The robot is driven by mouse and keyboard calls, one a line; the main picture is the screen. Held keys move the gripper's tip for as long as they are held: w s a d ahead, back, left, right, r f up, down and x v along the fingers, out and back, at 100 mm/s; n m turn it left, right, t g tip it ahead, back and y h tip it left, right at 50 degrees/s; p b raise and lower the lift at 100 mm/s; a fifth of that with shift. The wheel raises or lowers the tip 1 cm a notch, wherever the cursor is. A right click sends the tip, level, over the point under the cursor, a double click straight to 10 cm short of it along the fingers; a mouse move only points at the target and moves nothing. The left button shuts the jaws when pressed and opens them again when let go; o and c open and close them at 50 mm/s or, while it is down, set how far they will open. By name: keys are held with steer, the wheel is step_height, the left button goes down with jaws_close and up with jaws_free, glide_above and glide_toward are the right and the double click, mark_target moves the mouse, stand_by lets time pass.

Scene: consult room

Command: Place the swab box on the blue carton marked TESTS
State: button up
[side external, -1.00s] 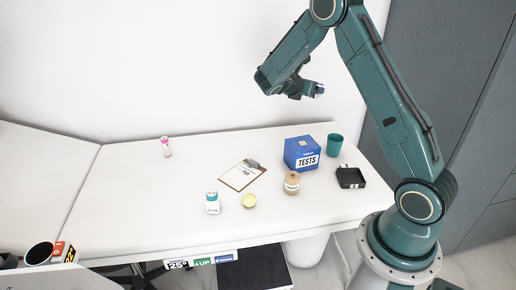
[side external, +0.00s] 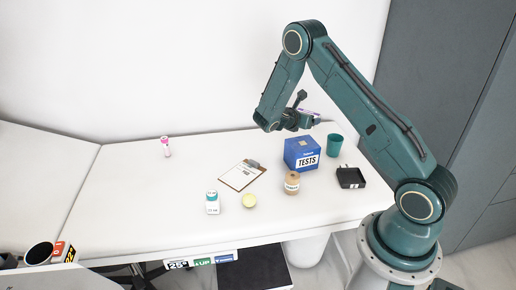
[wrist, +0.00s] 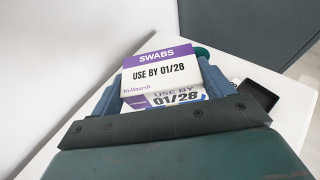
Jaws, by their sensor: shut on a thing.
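The swab box (wrist: 160,68) is white with a purple band and reads SWABS, USE BY 01/28. It sits between the two fingers of my gripper (wrist: 160,88), which is shut on it. In the side view my gripper (side external: 308,120) is in the air just above the blue carton marked TESTS (side external: 301,152), with a gap between them. Only a small part of the swab box (side external: 313,114) shows there. The carton stands upright on the white couch. In the wrist view the held box and my gripper hide most or all of the carton.
A teal cup (side external: 334,145) stands right behind the carton and a black tray (side external: 351,177) lies to its right. A brown jar (side external: 292,183) stands in front. A clipboard (side external: 242,175), a yellow-green round item (side external: 249,200), a white-teal bottle (side external: 212,203) and a pink bottle (side external: 166,147) lie left.

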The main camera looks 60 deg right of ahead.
glide_above(301, 145)
steer(key=shift+a+f, duration=0.1)
steer(key=shift+f, duration=2.2)
steer(key=shift+f, duration=0.15)
steer(key=shift+f, duration=1.75)
steer(key=shift+f, duration=0.1)
steer(key=o, duration=1)
steer(key=shift+c, duration=0.2)
steer(key=v, duration=1.2)
steer(key=shift+a, duration=0.1)
